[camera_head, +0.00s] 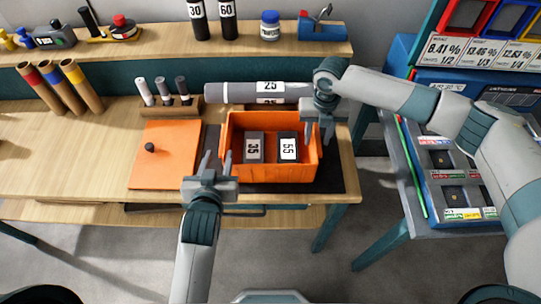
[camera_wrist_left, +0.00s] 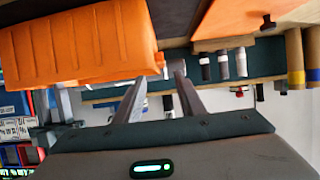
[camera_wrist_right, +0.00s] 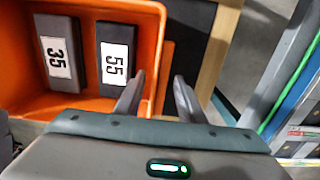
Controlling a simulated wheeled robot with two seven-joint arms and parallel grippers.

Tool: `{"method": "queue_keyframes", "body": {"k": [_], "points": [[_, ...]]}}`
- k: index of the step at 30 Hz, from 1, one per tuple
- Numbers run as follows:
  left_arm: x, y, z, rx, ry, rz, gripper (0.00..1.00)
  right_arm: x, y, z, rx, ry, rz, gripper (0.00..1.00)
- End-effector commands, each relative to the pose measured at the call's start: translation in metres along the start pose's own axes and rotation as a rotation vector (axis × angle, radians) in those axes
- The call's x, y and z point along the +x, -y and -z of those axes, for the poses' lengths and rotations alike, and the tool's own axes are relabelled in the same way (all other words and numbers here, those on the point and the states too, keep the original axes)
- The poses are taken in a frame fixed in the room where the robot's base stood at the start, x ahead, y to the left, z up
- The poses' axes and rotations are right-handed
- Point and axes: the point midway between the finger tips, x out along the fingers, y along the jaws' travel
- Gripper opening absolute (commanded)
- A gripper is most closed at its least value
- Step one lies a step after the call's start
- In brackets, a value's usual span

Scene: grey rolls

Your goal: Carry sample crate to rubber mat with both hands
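The orange sample crate (camera_head: 270,172) sits upright on the black rubber mat (camera_head: 335,176) on the wooden bench. In it stand two dark blocks with white labels, 35 (camera_head: 254,147) and 55 (camera_head: 288,147). My left gripper (camera_head: 216,160) is open at the crate's left wall; in the left wrist view the crate's edge (camera_wrist_left: 85,45) shows close to its spread fingertips. My right gripper (camera_head: 319,133) is open at the right wall. In the right wrist view one fingertip is inside the crate (camera_wrist_right: 152,35) and the other outside. Whether any finger touches is unclear.
An orange board with a black knob (camera_head: 165,165) lies left of the mat. Behind the crate are a grey roll marked 25 (camera_head: 260,92) and a small rack of vials (camera_head: 170,106). A shelf (camera_head: 160,48) runs behind. A side table (camera_head: 445,170) stands right, across a gap.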

Motion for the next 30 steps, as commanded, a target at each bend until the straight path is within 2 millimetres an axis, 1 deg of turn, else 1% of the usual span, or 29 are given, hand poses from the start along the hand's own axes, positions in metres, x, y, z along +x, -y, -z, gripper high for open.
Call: {"method": "queue_keyframes", "body": {"k": [1,3,6,16,20,23,26,30], "points": [[-0.005,0.0,0.0,0.0,0.0,0.0,0.36,0.0,0.0,0.0,0.0,0.0,0.0,0.36],[-0.01,0.0,0.0,0.0,0.0,0.0,0.36,0.0,0.0,0.0,0.0,0.0,0.0,0.36],[-0.013,0.0,0.0,0.0,0.0,0.0,0.36,0.0,0.0,0.0,0.0,0.0,0.0,0.36],[-0.013,0.0,0.0,0.0,-0.001,0.0,0.36,0.0,0.0,0.0,0.0,0.0,0.0,0.36],[-0.013,0.0,0.0,0.0,-0.001,0.0,0.36,-0.003,0.0,0.0,0.0,0.0,0.0,0.36],[-0.013,0.0,0.0,0.0,-0.001,0.0,0.36,-0.01,0.0,0.0,0.0,0.001,-0.001,0.36],[-0.013,0.0,0.0,0.0,-0.001,0.0,0.36,-0.021,0.0,-0.001,0.0,0.002,0.0,0.36],[-0.013,0.0,0.0,0.0,-0.001,0.0,0.36,-0.043,0.0,-0.001,-0.001,0.002,-0.001,0.36]]}}
